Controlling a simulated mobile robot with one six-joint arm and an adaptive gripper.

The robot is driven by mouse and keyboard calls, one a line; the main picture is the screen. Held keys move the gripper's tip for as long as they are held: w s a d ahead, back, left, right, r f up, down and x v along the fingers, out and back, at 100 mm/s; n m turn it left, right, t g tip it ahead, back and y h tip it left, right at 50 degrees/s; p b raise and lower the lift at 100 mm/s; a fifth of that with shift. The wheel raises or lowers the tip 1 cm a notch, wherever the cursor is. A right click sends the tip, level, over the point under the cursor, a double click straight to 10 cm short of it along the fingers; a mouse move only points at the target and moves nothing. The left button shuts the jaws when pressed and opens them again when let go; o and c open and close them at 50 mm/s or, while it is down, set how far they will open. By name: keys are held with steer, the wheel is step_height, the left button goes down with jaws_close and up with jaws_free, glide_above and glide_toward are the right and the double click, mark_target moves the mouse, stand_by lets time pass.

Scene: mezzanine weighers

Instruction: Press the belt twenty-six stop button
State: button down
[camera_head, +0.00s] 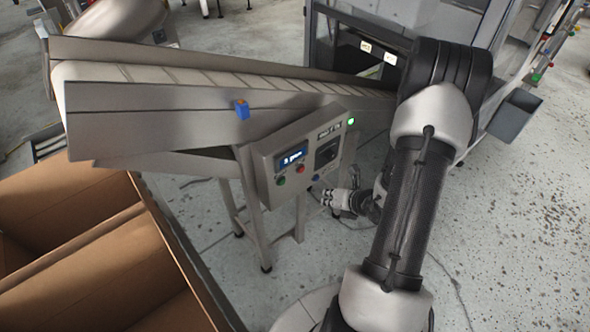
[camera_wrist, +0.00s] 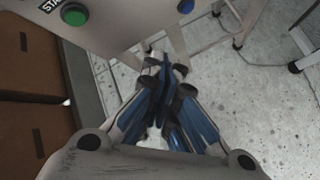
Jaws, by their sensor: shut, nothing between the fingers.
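A grey control box (camera_head: 303,157) is mounted beside the inclined conveyor. Its front face has a small blue display, a green button (camera_head: 281,181), a red button (camera_head: 300,169), a dark square panel and a blue button (camera_head: 316,178). Its nameplate is too small to read surely. My gripper (camera_head: 328,200) is shut and empty, just below and right of the box's lower edge, apart from the buttons. In the wrist view, my gripper's blue-padded fingers (camera_wrist: 165,68) are below the green button (camera_wrist: 74,17) and blue button (camera_wrist: 186,6). The red button is not visible there.
A green lamp (camera_head: 351,121) glows at the box's top right. Brown cartons (camera_head: 70,210) stand at left. Box legs stand on speckled floor, open at right.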

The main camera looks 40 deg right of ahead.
mark_target(301, 169)
steer(key=w, duration=0.8)
steer(key=shift+w+a, duration=0.4)
steer(key=shift+w, duration=0.2)
stand_by(1.3)
steer(key=shift+w, duration=0.25)
steer(key=shift+w+r, duration=0.1)
steer(key=shift+w, duration=0.35)
stand_by(0.8)
steer(key=shift+s, duration=0.9)
